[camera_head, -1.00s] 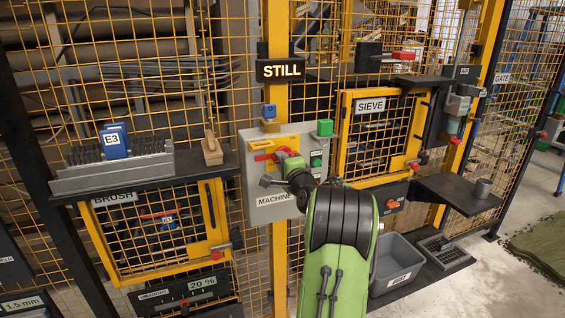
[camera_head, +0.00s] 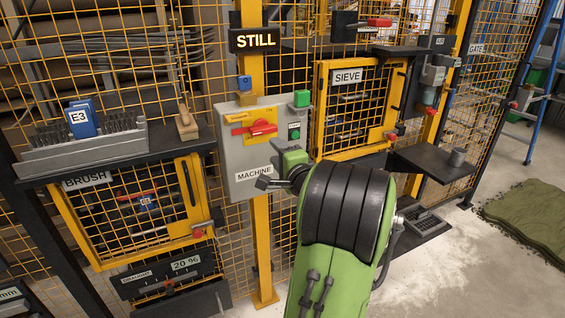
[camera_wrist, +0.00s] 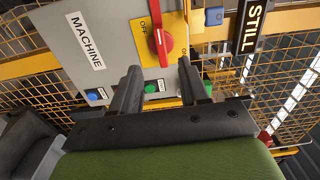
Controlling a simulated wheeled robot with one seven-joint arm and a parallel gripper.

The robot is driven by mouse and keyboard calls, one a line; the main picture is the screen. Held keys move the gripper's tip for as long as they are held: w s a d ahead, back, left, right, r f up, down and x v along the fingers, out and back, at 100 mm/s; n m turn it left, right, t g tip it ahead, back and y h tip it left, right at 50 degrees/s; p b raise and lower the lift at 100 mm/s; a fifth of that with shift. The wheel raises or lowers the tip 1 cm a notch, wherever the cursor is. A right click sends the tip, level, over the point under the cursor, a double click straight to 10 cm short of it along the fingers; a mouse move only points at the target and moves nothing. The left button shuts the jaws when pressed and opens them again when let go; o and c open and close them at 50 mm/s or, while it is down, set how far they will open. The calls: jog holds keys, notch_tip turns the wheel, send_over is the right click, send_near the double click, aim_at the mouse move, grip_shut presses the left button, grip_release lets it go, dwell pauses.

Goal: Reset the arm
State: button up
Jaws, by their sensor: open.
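My gripper (camera_wrist: 162,90) is open and empty in the wrist view, its two dark fingers apart in front of the grey machine panel (camera_wrist: 108,25). The panel carries a red rotary switch (camera_wrist: 160,38) on a yellow plate, a green button (camera_wrist: 151,88) and a blue button (camera_wrist: 93,96). In the head view my green and black arm (camera_head: 340,215) reaches up to the panel (camera_head: 235,165). The sign above (camera_head: 254,40) reads STILL.
Left of the panel is the BRUSH cage door (camera_head: 110,205), with a shelf holding a brush tray (camera_head: 85,150) marked E3. Turf (camera_head: 530,215) lies on the floor at right.

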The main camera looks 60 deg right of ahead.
jog(key=shift+v, duration=1.55)
